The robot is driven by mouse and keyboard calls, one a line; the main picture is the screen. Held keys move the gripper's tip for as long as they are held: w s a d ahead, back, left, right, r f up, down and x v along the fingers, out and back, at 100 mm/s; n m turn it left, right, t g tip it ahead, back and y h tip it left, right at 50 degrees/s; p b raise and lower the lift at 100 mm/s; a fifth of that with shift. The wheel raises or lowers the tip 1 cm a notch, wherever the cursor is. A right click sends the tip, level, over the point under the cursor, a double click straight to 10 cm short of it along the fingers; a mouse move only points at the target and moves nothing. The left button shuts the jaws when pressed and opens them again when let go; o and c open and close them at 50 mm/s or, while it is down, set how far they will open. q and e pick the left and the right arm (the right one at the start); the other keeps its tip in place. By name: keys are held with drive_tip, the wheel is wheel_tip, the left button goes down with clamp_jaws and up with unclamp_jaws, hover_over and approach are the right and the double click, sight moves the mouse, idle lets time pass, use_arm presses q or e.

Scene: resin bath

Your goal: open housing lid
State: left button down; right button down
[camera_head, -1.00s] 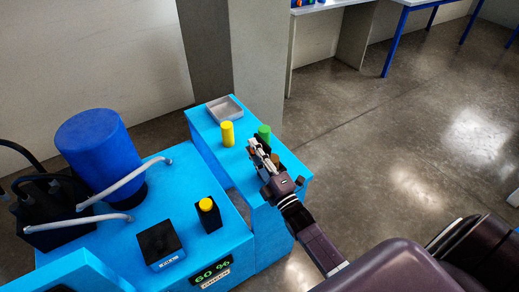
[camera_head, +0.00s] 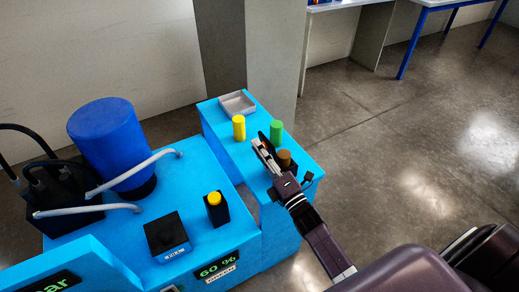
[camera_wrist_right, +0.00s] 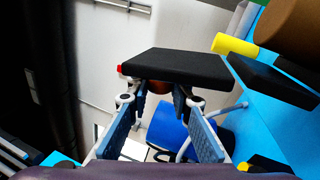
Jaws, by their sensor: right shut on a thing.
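My right gripper (camera_head: 262,148) is above the blue bench, left of a brown cylinder (camera_head: 285,156). In the right wrist view the plate is just beyond the fingers of the right gripper (camera_wrist_right: 158,92). A reddish round part (camera_wrist_right: 159,87) shows between the fingertips, partly hidden. My left gripper is not in view.
A yellow cylinder (camera_head: 239,128), a green cylinder (camera_head: 276,132) and a grey tray (camera_head: 237,104) are on the blue bench (camera_head: 225,147). To the left are a blue drum (camera_head: 107,135), grey pipes, a black box (camera_head: 166,233) and a yellow-capped black box (camera_head: 215,211).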

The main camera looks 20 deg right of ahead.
drive_tip(key=shift+f, duration=0.1)
drive_tip(key=c, duration=1.7)
unclamp_jaws()
drive_tip(key=v, duration=1.2)
